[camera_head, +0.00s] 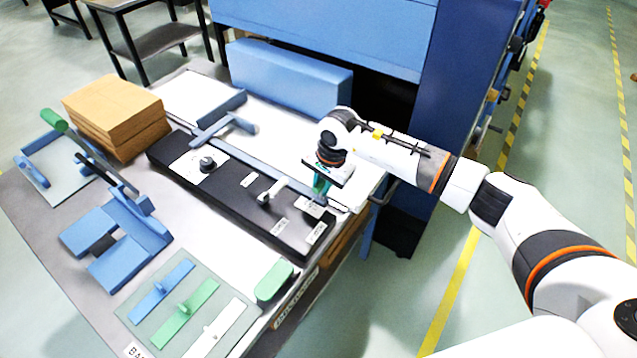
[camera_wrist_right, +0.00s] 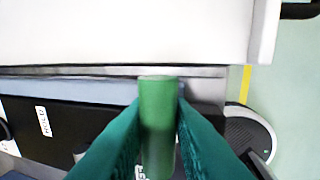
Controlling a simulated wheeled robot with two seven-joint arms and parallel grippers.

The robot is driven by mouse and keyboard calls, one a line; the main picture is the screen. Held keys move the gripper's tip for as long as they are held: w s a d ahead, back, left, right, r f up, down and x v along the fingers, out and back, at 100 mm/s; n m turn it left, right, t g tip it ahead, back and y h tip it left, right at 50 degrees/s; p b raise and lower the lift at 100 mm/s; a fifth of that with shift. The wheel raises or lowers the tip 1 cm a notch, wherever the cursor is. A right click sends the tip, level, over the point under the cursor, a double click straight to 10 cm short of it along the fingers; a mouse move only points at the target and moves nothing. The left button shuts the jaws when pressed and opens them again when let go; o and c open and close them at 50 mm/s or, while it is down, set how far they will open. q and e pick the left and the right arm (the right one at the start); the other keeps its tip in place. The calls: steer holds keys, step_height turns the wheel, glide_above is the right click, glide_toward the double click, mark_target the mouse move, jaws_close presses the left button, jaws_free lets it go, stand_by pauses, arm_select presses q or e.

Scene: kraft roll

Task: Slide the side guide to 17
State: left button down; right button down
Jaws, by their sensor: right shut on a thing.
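My right gripper (camera_head: 320,188) is at the right end of the black control panel (camera_head: 235,190), beside the blue rail along its far edge. In the right wrist view its teal fingers are shut on an upright green cylindrical handle (camera_wrist_right: 158,125). The fingers hide the handle's lower end and what it is fixed to, so I cannot tell whether it is the side guide's. A blue T-shaped guide piece (camera_head: 222,126) lies across the white bed farther left, apart from the gripper. No scale number 17 is readable. My left gripper is not in view.
The panel carries a black knob (camera_head: 207,163) and a white lever (camera_head: 265,197). Brown kraft stacks (camera_head: 116,112), a blue fixture (camera_head: 118,240) and a tray of blue, green and white pieces (camera_head: 189,309) fill the table's left and front. A blue machine (camera_head: 330,35) stands behind.

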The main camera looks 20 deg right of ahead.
steer(key=shift+s+d+r, duration=0.1)
steer(key=shift+s+d, duration=0.05)
steer(key=shift+s, duration=0.05)
steer(key=c, duration=1.3)
jaws_free()
step_height(320, 180, up, 12)
steer(key=s+d+b, duration=0.1)
steer(key=s+b, duration=0.1)
steer(key=shift+d, duration=0.25)
steer(key=shift+f, duration=0.2)
